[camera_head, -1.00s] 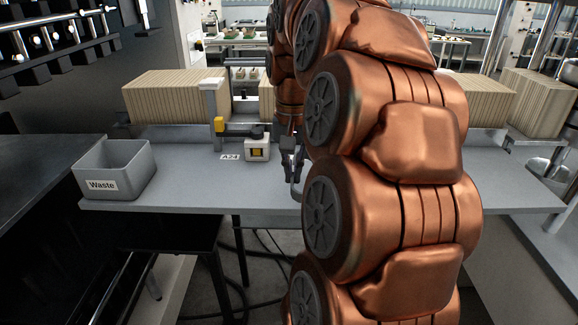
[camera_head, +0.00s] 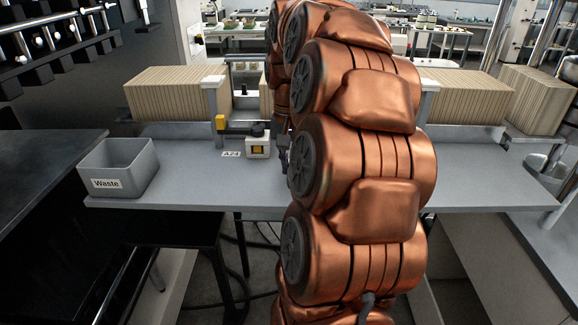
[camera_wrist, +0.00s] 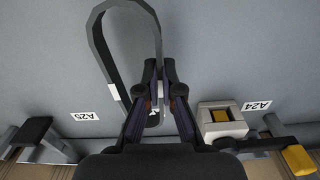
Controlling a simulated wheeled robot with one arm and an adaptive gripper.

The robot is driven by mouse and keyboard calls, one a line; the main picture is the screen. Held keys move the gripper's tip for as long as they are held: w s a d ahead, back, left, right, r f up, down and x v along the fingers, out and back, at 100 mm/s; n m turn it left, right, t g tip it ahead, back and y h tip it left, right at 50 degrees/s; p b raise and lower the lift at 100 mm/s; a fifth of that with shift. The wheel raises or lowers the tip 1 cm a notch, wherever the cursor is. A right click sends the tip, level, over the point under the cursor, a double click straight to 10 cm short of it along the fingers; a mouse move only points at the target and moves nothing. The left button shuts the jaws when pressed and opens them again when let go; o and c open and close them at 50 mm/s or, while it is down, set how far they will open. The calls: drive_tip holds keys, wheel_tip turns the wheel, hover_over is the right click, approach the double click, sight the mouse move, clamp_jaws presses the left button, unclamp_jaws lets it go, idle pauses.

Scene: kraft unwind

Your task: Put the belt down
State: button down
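The belt (camera_wrist: 98,40) is a dark grey loop in the wrist view, stretching from the fingers toward the top left over the grey bench top (camera_head: 200,190). My gripper (camera_wrist: 159,66) points down at the bench, its two fingertips close together with the belt's right strand between them. The lower part of the loop is partly covered by the left finger. I cannot tell whether the belt touches the bench. In the head view my copper arm hides the belt and most of the gripper.
A grey Waste bin (camera_head: 118,170) stands at the bench's left end. A small box with a yellow button (camera_head: 258,146) sits by label A24 (camera_wrist: 258,106); label A25 (camera_wrist: 85,116) is opposite. Stacked kraft blocks (camera_head: 170,95) line the back.

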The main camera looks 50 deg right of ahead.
drive_tip(key=shift+f, duration=0.9)
drive_tip(key=shift+f, duration=0.15)
drive_tip(key=c, duration=1.3)
unclamp_jaws()
drive_tip(key=shift+r+p, duration=0.3)
drive_tip(key=shift+p, duration=0.1)
wheel_tip(320, 180, up, 7)
drive_tip(key=shift+r+b, duration=0.15)
drive_tip(key=shift+b, duration=1.05)
drive_tip(key=shift+r, duration=2.2)
